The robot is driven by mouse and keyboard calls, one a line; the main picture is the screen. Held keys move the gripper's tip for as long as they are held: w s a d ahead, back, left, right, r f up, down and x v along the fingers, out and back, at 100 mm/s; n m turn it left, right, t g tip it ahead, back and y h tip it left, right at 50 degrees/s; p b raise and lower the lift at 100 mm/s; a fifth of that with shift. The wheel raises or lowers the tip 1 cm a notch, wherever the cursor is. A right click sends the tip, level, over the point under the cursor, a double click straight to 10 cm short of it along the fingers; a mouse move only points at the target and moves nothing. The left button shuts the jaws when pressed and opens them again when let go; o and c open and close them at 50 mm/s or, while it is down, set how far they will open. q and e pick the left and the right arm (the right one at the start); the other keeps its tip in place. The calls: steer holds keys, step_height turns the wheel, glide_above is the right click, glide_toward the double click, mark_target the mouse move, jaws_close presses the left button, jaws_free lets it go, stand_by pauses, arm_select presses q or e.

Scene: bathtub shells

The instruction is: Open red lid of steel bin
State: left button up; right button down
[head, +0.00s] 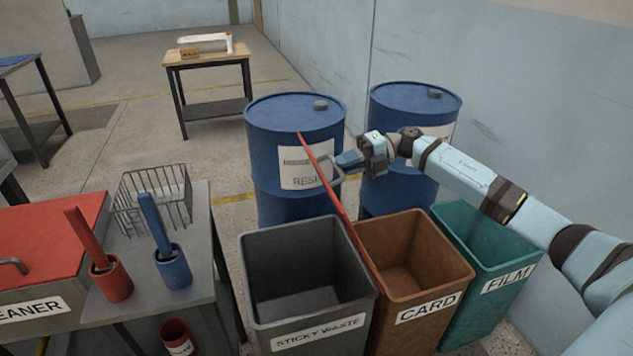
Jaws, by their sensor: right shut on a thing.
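The grey steel bin (257,276), labelled STICKY WASTE, stands at front centre with its mouth uncovered; its inside looks empty. Its red lid (333,187) stands up steeply along the bin's right side and shows almost edge-on as a thin red strip. A grey bar handle (338,178) sticks out from the lid's right face. My right gripper (346,164) reaches in from the right and is shut on this handle. My left gripper is not in view.
A brown CARD bin (446,275) and a green FILM bin (503,272) stand right of the steel bin. Blue drums (283,113) (398,97) stand behind. A bench (204,208) at left holds a wire basket (165,184), brushes in cups and a red-topped box (45,245).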

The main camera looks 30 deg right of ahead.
steer(key=f+v, duration=0.1)
steer(key=v, duration=0.5)
steer(key=shift+r+y+b, duration=0.2)
steer(key=shift+y+b, duration=0.1)
steer(key=shift+b, duration=0.1)
steer(key=c, duration=1.2)
jaws_free()
steer(key=shift+d+f, duration=0.1)
steer(key=shift+d, duration=0.05)
steer(key=shift+o, duration=0.2)
steer(key=p+v, duration=0.1)
steer(key=v, duration=1.2)
steer(key=shift+s+d, duration=0.2)
steer(key=shift+d, duration=0.15)
